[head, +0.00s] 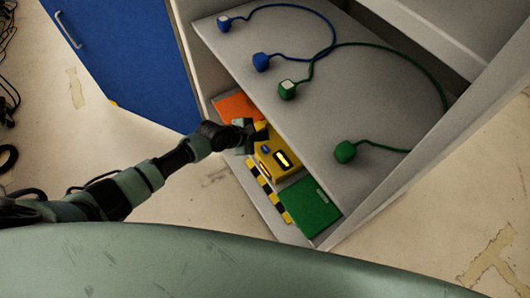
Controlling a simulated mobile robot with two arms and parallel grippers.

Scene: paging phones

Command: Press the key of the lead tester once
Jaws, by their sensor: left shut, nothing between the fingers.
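The lead tester appears to be the yellow box (287,173) on the lower shelf, with a lit pale display (281,159) and a small blue key (265,149) on its top. Its far side is partly hidden by the upper shelf and my gripper. My left gripper (252,135) reaches in from the left, at the box's upper-left corner close to the blue key. It is shut and empty. I cannot tell whether it touches the box. My right gripper is not in view.
The upper shelf (330,110) overhangs the box; two blue and two green plugs with cables lie on it. An orange panel (235,106) and a green panel (307,206) flank the box. A striped strip (267,192) runs in front. A blue door (130,60) stands left.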

